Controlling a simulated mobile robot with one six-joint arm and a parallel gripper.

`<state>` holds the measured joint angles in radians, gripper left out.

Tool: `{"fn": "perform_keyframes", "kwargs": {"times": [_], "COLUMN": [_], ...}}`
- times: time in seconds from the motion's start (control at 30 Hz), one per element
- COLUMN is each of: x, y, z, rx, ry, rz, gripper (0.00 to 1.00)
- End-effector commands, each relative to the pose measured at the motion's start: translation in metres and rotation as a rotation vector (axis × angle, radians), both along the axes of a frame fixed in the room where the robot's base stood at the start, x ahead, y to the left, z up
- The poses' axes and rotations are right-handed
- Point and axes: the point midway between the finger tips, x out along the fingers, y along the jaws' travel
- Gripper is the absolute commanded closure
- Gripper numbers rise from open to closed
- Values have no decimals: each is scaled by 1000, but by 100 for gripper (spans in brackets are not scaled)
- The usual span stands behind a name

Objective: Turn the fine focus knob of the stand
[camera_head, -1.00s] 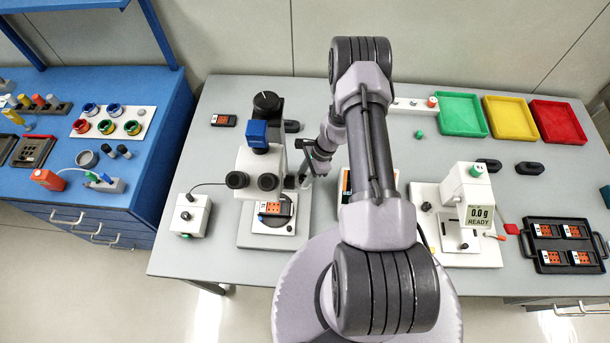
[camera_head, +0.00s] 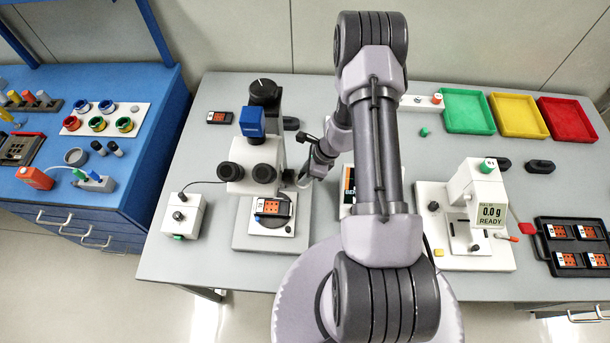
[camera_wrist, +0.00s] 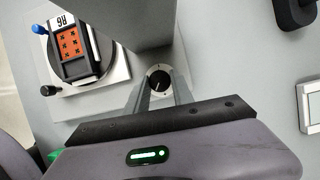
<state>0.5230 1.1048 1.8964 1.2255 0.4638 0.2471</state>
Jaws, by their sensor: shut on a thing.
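The microscope stand (camera_head: 265,140) stands on the left part of the grey table, with black eyepieces, a blue camera block and a dark column. My gripper (camera_head: 304,179) is at the right side of the stand. In the wrist view, a small round dark knob with a pale rim and a white mark (camera_wrist: 159,79) sits between the two fingertips of my gripper (camera_wrist: 160,85). The gripper is shut on this knob, which I take as the fine focus knob. The stand's body hides part of the knob's surroundings. An orange-and-black chip carrier (camera_wrist: 75,42) lies on the stand's round stage.
A white control box (camera_head: 183,215) stands left of the stand. Another orange-and-black carrier (camera_head: 348,185) lies right of my gripper, partly behind my arm. A white weighing device (camera_head: 470,215) and green, yellow and red trays (camera_head: 466,110) are farther right.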

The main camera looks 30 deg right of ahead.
Motion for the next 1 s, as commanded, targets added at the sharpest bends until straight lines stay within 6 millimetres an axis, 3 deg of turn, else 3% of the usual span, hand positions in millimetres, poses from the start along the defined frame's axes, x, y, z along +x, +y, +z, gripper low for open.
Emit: {"fn": "perform_keyframes", "kwargs": {"times": [0.03,0.1,0.13,0.43,0.53,1.0], "x": [0,0,0,0,-2,-32], "y": [0,0,0,0,-4,-45], "z": [0,0,0,1,12,137], "rx": [0,0,0,0,0,-2], "ry": [0,0,0,0,-1,-2], "rz": [0,0,0,1,-1,-1], "gripper": [66,52,50,50,50,50]}}
